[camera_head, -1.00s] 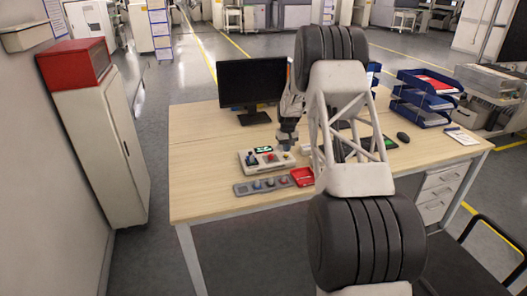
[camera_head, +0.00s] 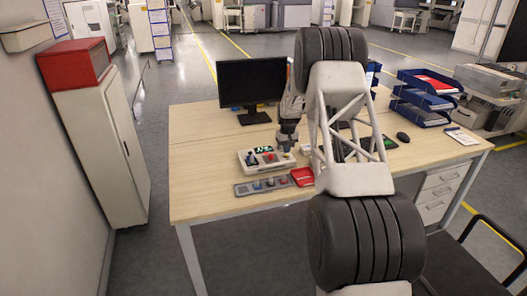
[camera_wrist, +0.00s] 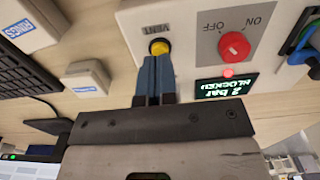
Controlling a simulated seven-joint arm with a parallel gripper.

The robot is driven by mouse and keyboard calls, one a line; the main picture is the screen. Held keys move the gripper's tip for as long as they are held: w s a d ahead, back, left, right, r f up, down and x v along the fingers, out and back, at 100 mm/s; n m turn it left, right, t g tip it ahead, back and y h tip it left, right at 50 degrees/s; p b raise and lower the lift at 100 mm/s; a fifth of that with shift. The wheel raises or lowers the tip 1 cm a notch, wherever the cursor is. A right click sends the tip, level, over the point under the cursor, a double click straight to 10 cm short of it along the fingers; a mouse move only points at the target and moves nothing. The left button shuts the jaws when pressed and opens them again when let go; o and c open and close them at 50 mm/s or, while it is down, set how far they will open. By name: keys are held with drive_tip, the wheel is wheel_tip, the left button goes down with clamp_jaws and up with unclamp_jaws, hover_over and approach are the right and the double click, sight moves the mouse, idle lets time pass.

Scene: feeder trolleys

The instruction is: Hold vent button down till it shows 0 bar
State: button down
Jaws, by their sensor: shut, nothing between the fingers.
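The vent button (camera_wrist: 159,46) is a yellow round button under the upside-down word VENT on the white control box (camera_wrist: 195,16). My gripper (camera_wrist: 157,58) is shut and empty, with its blue fingertips at the button's near edge. They seem to touch it, but I cannot tell whether it is pressed. The dark display (camera_wrist: 226,85) shows upside-down green text that seems to read 2 bar; its second line is hard to read. In the head view the box (camera_head: 250,167) stands on the desk, with my gripper (camera_head: 285,149) over its right end.
A red ON/OFF knob (camera_wrist: 234,46) and a small red lamp (camera_wrist: 228,72) sit beside the button. A grey strip with knobs (camera_head: 243,190) and a red tray (camera_head: 303,177) lie in front of the box. A monitor (camera_head: 252,82) stands behind.

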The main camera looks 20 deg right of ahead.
drive_tip(key=shift+f, duration=1)
idle(1.0)
drive_tip(key=shift+r, duration=0.1)
idle(0.6)
drive_tip(key=shift+r, duration=2.95)
drive_tip(key=shift+r, duration=0.1)
